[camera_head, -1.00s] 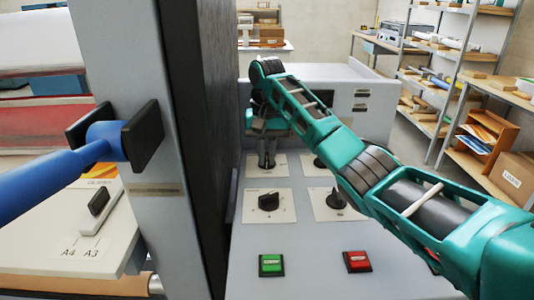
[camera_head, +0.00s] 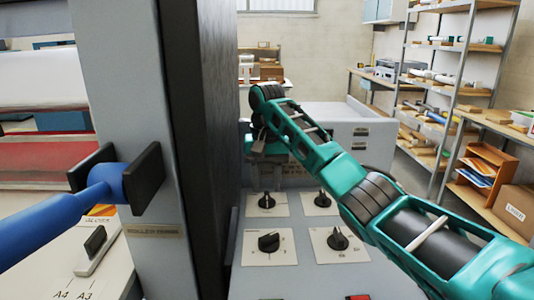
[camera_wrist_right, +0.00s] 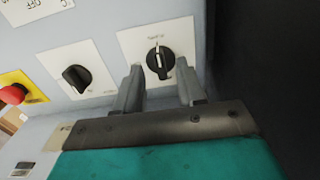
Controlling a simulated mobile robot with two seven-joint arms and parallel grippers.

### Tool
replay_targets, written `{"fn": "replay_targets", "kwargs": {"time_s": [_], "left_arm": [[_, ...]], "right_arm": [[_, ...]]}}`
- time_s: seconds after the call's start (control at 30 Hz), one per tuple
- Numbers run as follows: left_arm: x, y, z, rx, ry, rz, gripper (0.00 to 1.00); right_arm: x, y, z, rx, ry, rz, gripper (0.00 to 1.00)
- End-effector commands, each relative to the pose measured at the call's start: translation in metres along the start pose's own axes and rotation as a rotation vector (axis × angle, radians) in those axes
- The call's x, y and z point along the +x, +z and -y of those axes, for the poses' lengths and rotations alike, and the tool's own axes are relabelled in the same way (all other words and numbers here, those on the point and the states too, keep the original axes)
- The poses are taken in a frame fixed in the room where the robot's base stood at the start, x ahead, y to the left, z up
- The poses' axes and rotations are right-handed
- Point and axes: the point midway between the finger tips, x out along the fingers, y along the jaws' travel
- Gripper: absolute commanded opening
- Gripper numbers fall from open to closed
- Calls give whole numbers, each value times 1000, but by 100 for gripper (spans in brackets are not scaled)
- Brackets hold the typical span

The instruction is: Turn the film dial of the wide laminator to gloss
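In the right wrist view, a black dial (camera_wrist_right: 159,63) with a pale pointer mark sits on a white plate. Its small label is too blurred to read, so I cannot confirm it is the film dial. My right gripper (camera_wrist_right: 160,88) is open, its two grey fingers apart on either side of the dial's lower part; contact is unclear. In the head view my right gripper (camera_head: 265,165) is over the far left of the grey control panel (camera_head: 305,278), behind the visible dials. It hides what lies under it. My left gripper is not in view.
A second black dial (camera_wrist_right: 77,78) and a red button on a yellow plate (camera_wrist_right: 14,94) lie left in the wrist view. Several dials, including a near left one (camera_head: 269,242), stand on the panel. A tall dark wall (camera_head: 190,120) closes the left side.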

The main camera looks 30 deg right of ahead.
Motion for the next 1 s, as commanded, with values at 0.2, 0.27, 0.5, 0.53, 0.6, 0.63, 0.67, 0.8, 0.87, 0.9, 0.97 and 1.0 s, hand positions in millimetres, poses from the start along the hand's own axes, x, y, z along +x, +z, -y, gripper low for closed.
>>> {"fn": "replay_targets", "kwargs": {"time_s": [0.2,0.27,0.5,0.53,0.6,0.63,0.67,0.8,0.87,0.9,0.97,1.0], "left_arm": [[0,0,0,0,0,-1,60],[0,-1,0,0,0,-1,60],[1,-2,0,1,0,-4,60],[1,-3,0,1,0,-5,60],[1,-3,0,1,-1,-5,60],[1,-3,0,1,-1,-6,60],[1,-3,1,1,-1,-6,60],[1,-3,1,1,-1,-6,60],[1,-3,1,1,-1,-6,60],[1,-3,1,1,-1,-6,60],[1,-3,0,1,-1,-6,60],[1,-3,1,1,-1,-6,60]], "right_arm": [[-36,-1,-2,4,3,-5,39],[-46,-1,-2,5,3,-5,39],[-81,-1,-1,4,2,-1,39],[-84,-1,-1,4,3,-1,39],[-90,-1,-1,4,2,-1,39],[-91,-1,-1,4,2,-1,39],[-92,-1,-1,4,2,-1,39],[-95,0,-1,4,1,1,39],[-95,0,-1,4,1,1,39],[-95,0,-1,4,1,1,39],[-95,0,-1,3,1,1,39],[-95,0,-1,3,1,1,39]]}}
